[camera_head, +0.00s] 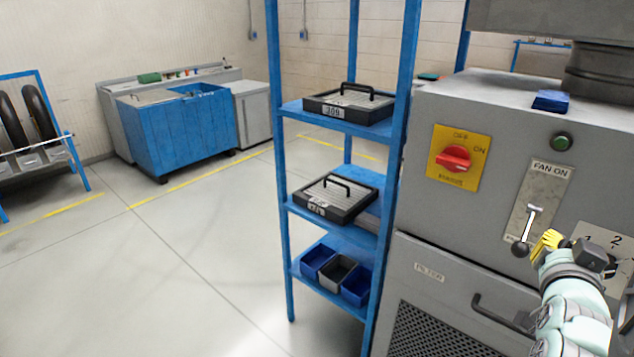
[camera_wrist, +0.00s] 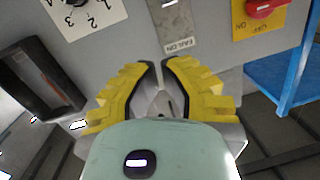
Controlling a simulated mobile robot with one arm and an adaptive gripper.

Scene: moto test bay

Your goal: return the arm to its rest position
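My gripper (camera_head: 548,242) has yellow fingers and is at the end of my pale green arm, at the right of the head view. The FAN ON plate (camera_wrist: 181,26) lies beyond the fingertips, upside down. My lower arm runs out of the bottom of the head view.
The cabinet has a red rotary switch (camera_head: 453,158) on yellow, a green button (camera_head: 562,141), a numbered plate (camera_head: 606,243) and a protruding handle (camera_head: 497,315) near my arm. A blue shelf rack (camera_head: 343,229) with cases and bins stands left of it. Open floor (camera_head: 190,270) lies further left.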

